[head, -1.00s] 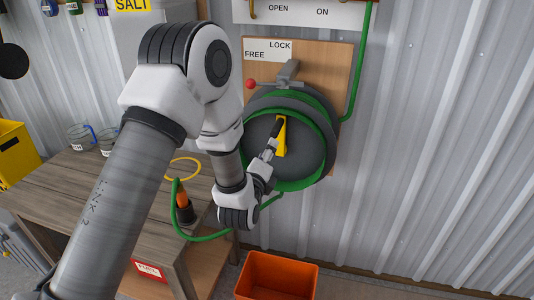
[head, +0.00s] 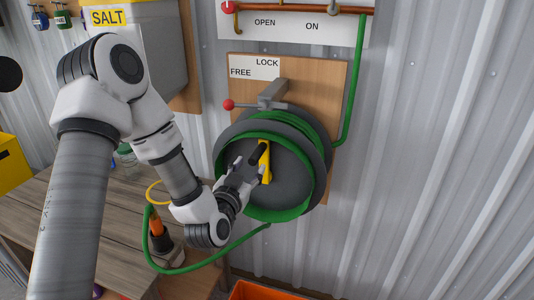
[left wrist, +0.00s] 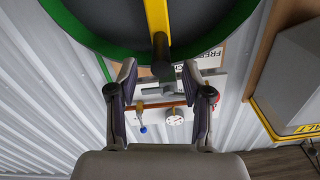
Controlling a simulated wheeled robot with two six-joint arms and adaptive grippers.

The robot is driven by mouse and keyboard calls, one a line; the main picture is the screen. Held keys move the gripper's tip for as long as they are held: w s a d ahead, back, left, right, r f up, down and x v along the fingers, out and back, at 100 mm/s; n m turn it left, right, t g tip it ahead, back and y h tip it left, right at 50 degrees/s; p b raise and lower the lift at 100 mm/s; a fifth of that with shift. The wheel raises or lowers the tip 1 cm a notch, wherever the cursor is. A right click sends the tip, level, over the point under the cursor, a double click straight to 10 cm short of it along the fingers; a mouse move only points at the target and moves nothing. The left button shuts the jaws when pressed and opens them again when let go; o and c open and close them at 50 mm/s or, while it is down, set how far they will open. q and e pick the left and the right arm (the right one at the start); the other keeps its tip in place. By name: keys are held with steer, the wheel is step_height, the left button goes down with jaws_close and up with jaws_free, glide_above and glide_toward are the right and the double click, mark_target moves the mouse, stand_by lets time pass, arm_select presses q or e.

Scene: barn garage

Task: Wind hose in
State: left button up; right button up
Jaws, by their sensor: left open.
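The grey hose reel (head: 318,150) is mounted on a wooden wall board, with green hose (head: 281,214) wound on it. Its yellow crank arm (head: 266,172) carries a black handle (head: 257,154). My left gripper (head: 246,166) is open at the reel's front, just below left of the handle. In the left wrist view the black handle (left wrist: 161,55) lies in line with the gap between the spread fingers (left wrist: 161,78). A red-knobbed lever (head: 229,104) points left under the FREE/LOCK sign. Loose hose hangs from the reel to an orange nozzle (head: 156,228). My right gripper is out of view.
A wooden table (head: 95,225) stands at left, with a yellow ring (head: 153,184) near the nozzle. An orange bin (head: 262,291) is on the floor below the reel. A pipe with valves (head: 290,9) runs above. The wall at right is clear.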

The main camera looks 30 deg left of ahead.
mark_target(258, 154)
arm_select(q)
steer(key=shift+w+a+r+p, duration=0.4)
steer(key=shift+w+r+p, duration=0.1)
steer(key=shift+w, duration=0.3)
steer(key=x, duration=0.3)
steer(key=p+x, duration=0.1)
steer(key=x, duration=0.1)
steer(key=shift+w+d+f, duration=0.25)
steer(key=shift+f, duration=0.15)
steer(key=shift+w+a, duration=0.1)
steer(key=shift+w, duration=0.05)
steer(key=shift+s+r, duration=0.1)
steer(key=shift+s, duration=0.15)
steer(key=shift+w, duration=0.1)
jaws_close()
